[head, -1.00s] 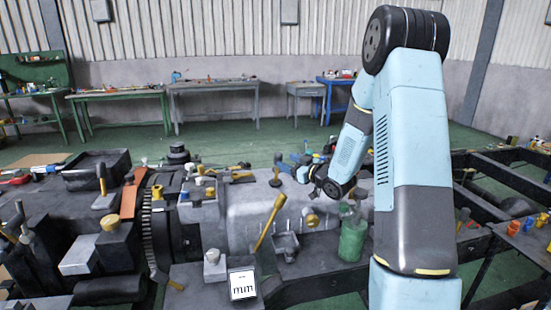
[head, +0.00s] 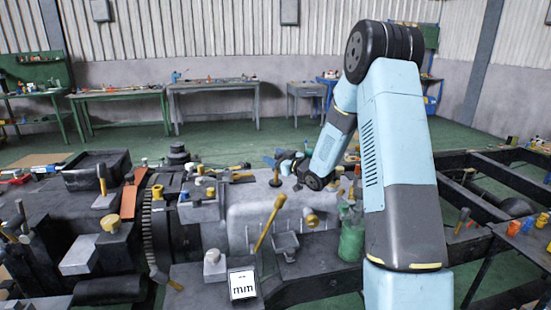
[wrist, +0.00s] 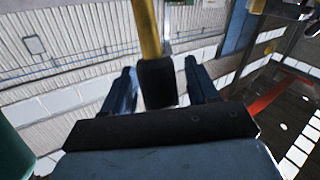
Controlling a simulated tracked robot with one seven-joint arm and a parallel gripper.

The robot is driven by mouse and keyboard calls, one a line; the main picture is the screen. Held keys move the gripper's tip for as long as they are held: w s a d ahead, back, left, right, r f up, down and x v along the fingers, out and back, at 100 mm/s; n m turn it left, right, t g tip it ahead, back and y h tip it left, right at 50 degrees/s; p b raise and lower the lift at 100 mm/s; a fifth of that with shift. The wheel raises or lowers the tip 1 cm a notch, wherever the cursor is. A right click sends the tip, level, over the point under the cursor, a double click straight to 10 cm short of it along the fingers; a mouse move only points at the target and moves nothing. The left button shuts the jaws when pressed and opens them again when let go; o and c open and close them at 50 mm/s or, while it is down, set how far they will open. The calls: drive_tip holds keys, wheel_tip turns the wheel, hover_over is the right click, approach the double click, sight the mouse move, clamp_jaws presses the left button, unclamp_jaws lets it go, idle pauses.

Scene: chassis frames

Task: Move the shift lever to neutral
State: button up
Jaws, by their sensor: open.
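My gripper (head: 271,161) is above the grey gearbox housing (head: 250,215) in the head view, its blue fingers pointing left. In the wrist view it is open (wrist: 159,72), with a yellow rod (wrist: 146,25) ending in a black block (wrist: 157,82) between or just beyond the fingers. I cannot tell whether they touch. In the head view a short upright lever (head: 276,178) stands on the housing just below my gripper. A longer yellow lever (head: 270,223) leans to the right in front of the housing. I cannot tell which of them the wrist view shows.
A green canister (head: 351,243) stands right of the housing, beside my arm. A toothed ring (head: 147,225) and dark machine parts are at left. A white "mm" sign (head: 242,285) is in front. Benches (head: 213,86) line the back wall, with open floor before them.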

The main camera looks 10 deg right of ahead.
clamp_jaws()
idle(0.4)
